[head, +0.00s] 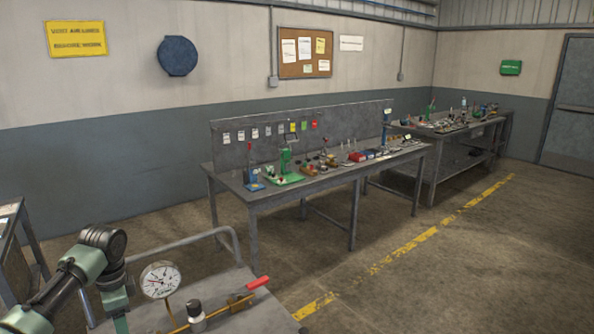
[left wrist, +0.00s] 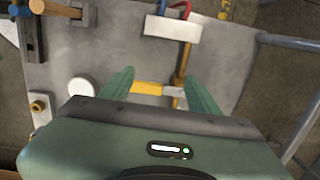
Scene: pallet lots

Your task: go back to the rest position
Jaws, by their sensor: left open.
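My left arm comes in from the lower left in the head view; its gripper is not clearly seen there. In the left wrist view my left gripper (left wrist: 160,92) has its two green fingers apart. A yellow band-like piece (left wrist: 148,88) shows between them above a grey metal surface; I cannot tell whether the fingers touch it. The gripper seems to hold nothing. My right gripper is in neither view.
In the head view a metal cart (head: 262,314) with a rail stands in front, bearing a dial gauge (head: 160,280) and a red-handled valve (head: 258,283). A cluttered workbench (head: 254,200) and a second bench (head: 437,157) stand beyond. Floor at right is clear.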

